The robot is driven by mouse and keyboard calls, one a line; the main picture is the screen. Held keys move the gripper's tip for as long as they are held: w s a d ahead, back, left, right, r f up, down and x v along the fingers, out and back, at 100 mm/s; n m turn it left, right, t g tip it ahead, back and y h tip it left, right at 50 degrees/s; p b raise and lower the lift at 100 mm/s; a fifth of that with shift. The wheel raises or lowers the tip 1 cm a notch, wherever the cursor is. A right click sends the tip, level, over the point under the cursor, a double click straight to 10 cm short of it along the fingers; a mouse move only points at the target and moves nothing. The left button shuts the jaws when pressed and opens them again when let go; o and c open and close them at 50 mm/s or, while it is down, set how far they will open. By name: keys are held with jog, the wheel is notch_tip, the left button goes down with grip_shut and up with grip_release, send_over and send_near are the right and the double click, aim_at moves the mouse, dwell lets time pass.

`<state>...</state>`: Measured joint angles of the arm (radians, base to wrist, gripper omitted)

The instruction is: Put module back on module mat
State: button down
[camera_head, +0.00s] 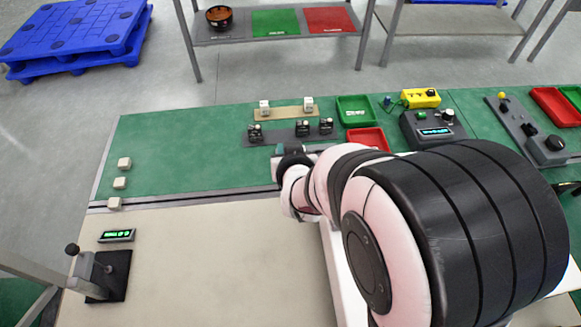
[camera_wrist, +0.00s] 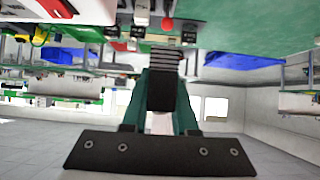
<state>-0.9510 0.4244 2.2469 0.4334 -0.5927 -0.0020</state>
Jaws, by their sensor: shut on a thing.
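My gripper (camera_wrist: 163,100) is shut on a dark ribbed block, the module (camera_wrist: 163,65), held between its dark green fingers in the wrist view. In the head view my gripper (camera_head: 283,152) is just in front of a dark grey mat (camera_head: 278,137); the held module is not clear there. On that mat stand black pieces, one at the left (camera_head: 255,134) and two at the right (camera_head: 316,127), with a bare stretch between them. Behind it a beige mat (camera_head: 286,112) bears two whitish blocks. I cannot tell which of the two is the module mat.
A green tray (camera_head: 355,111) and a red tray (camera_head: 368,139) lie right of the mats, near a dark device with a lit display (camera_head: 434,131). Several white cubes (camera_head: 121,183) stand at the left. The green surface between them and the mats is clear.

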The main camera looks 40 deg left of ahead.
notch_tip(320, 180, up, 2)
jog(key=w, duration=0.1)
jog(key=m+t+h, duration=0.2)
jog(key=m+h, duration=0.2)
jog(key=m, duration=0.1)
send_over(283, 130)
notch_tip(283, 130, down, 8)
notch_tip(283, 130, down, 9)
jog(key=shift+r, duration=0.15)
jog(key=shift+f, duration=0.35)
jog(key=shift+f, duration=0.15)
jog(key=c, duration=0.7)
grip_release()
